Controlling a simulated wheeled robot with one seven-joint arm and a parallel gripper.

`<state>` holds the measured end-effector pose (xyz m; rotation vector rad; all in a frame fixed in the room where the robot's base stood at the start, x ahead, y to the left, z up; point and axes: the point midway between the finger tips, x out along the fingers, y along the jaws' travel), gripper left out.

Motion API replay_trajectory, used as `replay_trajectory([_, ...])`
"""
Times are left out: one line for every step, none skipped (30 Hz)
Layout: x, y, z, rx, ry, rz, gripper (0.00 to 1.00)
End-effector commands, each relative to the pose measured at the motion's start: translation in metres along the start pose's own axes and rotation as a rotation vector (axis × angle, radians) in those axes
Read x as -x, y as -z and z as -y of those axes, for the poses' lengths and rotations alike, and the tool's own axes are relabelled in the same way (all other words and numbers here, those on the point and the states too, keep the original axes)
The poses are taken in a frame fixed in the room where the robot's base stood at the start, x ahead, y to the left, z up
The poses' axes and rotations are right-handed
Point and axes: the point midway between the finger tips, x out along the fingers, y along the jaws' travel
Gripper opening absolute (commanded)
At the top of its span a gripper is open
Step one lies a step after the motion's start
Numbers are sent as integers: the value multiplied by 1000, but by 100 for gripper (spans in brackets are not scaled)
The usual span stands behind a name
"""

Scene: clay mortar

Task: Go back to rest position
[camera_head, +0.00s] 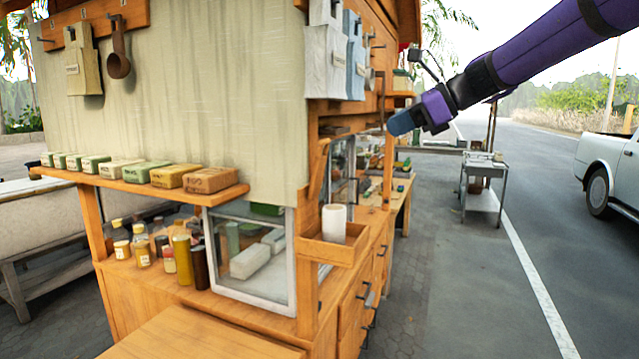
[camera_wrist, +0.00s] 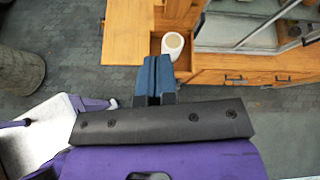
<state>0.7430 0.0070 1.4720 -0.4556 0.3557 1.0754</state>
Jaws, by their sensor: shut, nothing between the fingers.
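My gripper (camera_head: 401,124) is at the end of my purple arm, which reaches in from the upper right in the head view. It is held in the air to the right of the wooden stall (camera_head: 345,300), near the hanging bags. In the wrist view my gripper's blue fingers (camera_wrist: 158,66) are pressed together with nothing between them. Beyond the fingertips in that view is a white roll (camera_wrist: 173,43) in a small wooden tray; the roll also shows in the head view (camera_head: 334,222).
A shelf (camera_head: 130,186) of soap-like blocks and several jars and bottles (camera_head: 142,252) line the stall's left side. Paper bags (camera_head: 325,62) hang at its corner. A grey cart (camera_head: 484,172) and a white pickup (camera_head: 610,165) stand to the right. The pavement between is clear.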

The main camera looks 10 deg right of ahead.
Motion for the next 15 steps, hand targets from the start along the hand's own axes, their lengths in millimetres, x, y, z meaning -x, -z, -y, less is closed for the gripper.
replay_trajectory([8, 4, -21, 97, -7, -44, 0])
replay_trajectory([11, 8, -33, 165, -13, -76, 0])
replay_trajectory([17, 14, -50, 257, -25, -118, 0])
replay_trajectory([21, 20, -62, 327, -36, -151, 0])
replay_trajectory([24, 26, -74, 398, -49, -184, 0])
replay_trajectory([30, 34, -90, 492, -66, -226, 0])
replay_trajectory([34, 40, -101, 561, -82, -257, 0])
replay_trajectory([38, 46, -112, 632, -99, -287, 0])
replay_trajectory([44, 55, -127, 727, -123, -328, 0])
replay_trajectory([48, 61, -138, 797, -142, -357, 0])
replay_trajectory([52, 68, -149, 869, -164, -386, 0])
replay_trajectory([58, 78, -163, 964, -196, -425, 0])
replay_trajectory([62, 85, -173, 1034, -221, -453, 0])
replay_trajectory([67, 93, -183, 1106, -247, -481, 0])
replay_trajectory([72, 103, -195, 1199, -285, -518, 0])
